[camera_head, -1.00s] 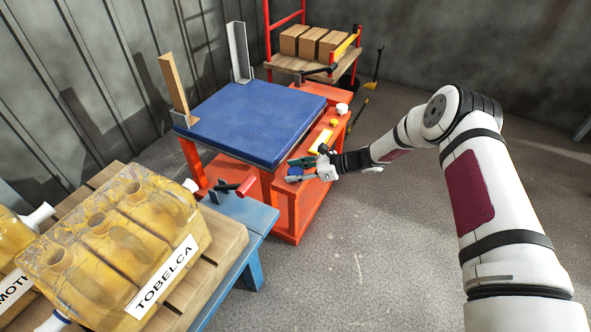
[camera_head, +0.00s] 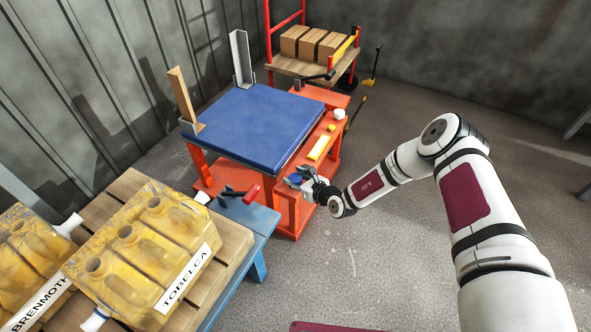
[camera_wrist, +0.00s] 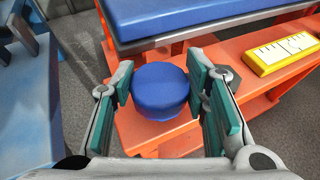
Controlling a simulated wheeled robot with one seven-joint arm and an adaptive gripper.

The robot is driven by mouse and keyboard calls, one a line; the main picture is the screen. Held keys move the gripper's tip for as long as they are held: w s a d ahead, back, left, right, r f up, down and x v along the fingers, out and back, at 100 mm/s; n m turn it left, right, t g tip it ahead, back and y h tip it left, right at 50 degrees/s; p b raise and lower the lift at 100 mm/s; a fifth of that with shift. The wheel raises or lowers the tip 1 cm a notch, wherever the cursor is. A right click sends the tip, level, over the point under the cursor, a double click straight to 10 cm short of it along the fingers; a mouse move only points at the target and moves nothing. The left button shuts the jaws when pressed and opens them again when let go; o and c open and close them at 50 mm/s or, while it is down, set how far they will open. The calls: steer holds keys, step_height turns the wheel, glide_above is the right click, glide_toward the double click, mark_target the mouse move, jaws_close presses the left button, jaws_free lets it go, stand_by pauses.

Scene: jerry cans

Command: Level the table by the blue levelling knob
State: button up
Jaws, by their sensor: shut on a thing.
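The blue levelling knob (camera_wrist: 160,90) sits on the orange ledge of the table's frame, between the green finger pads of my gripper (camera_wrist: 162,94) in the wrist view. My gripper is shut on the knob, one pad on each side. In the head view the knob (camera_head: 296,178) shows small at the near corner of the frame, partly hidden by my gripper (camera_head: 303,182). The table (camera_head: 250,125) has a blue padded top on an orange frame. A yellow level gauge (camera_head: 321,146) lies on the ledge and also shows in the wrist view (camera_wrist: 281,54).
A small yellow knob (camera_head: 331,127) and a white round knob (camera_head: 339,114) stand farther along the ledge. A blue bench (camera_head: 250,222) with a red-handled clamp is left of my gripper. Yellow jerry cans (camera_head: 140,250) stand on a pallet at the left. Floor on the right is clear.

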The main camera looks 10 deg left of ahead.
steer(key=m+t+h+p, duration=0.1)
steer(key=p, duration=0.1)
steer(key=m+t+h+p, duration=0.1)
steer(key=p, duration=0.2)
steer(key=m+h+p, duration=0.1)
steer(key=m+p, duration=0.1)
steer(key=shift+s+r+t+h+p, duration=0.1)
steer(key=shift+s+t+h+p, duration=0.2)
steer(key=shift+t+h, duration=0.1)
steer(key=m+h+p, duration=0.1)
steer(key=h+p, duration=0.1)
steer(key=p, duration=0.1)
steer(key=shift+w+a+m+t, duration=0.1)
steer(key=shift+w+m+t, duration=0.05)
steer(key=shift+m+t, duration=0.2)
steer(key=shift+w+m, duration=0.1)
steer(key=shift+m, duration=0.15)
steer(key=o, duration=1.2)
steer(key=v, duration=1.2)
steer(key=shift+a, duration=0.1)
